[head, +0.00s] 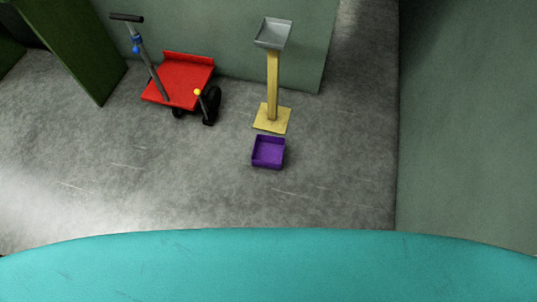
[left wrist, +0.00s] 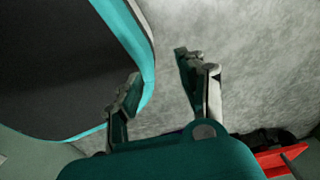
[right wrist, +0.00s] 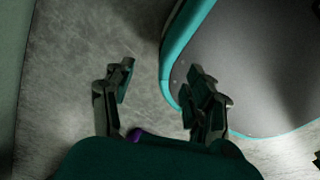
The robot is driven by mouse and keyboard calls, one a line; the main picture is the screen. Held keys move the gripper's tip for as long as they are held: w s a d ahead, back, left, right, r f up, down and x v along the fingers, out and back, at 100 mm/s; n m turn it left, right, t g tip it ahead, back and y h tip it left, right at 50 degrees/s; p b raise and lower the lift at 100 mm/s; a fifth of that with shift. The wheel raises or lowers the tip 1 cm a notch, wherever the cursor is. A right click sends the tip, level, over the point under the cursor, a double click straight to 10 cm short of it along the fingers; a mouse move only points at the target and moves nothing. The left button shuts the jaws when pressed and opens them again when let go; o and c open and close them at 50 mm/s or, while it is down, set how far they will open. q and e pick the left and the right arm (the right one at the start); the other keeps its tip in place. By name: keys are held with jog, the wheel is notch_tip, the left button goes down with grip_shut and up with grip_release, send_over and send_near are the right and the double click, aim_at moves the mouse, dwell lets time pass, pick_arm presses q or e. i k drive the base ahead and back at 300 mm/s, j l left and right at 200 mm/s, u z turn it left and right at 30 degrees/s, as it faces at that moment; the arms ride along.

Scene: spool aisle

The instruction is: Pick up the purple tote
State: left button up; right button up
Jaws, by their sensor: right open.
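The purple tote (head: 268,153) is a small open box. It sits upright on the grey floor in the head view, just in front of a yellow post's foot, and looks empty. Neither gripper shows in the head view. In the left wrist view my left gripper (left wrist: 158,68) is open and empty, with floor beyond its fingers. In the right wrist view my right gripper (right wrist: 161,72) is open and empty. A small purple patch (right wrist: 135,134) shows behind its palm; it may be the tote, mostly hidden.
A yellow post (head: 272,85) with a grey tray on top stands right behind the tote. A red cart (head: 183,78) with a handle stands to the left. Green walls (head: 465,130) close the right and back. Floor left and in front of the tote is clear.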

aim_at(267, 150)
jog(key=i+j+z, duration=0.1)
jog(key=j, duration=0.2)
jog(key=i+j+z, duration=0.15)
jog(key=j, duration=0.2)
jog(key=i+j+z, duration=0.1)
jog(key=j, duration=0.25)
jog(key=i+j+z, duration=0.1)
jog(key=j, duration=0.25)
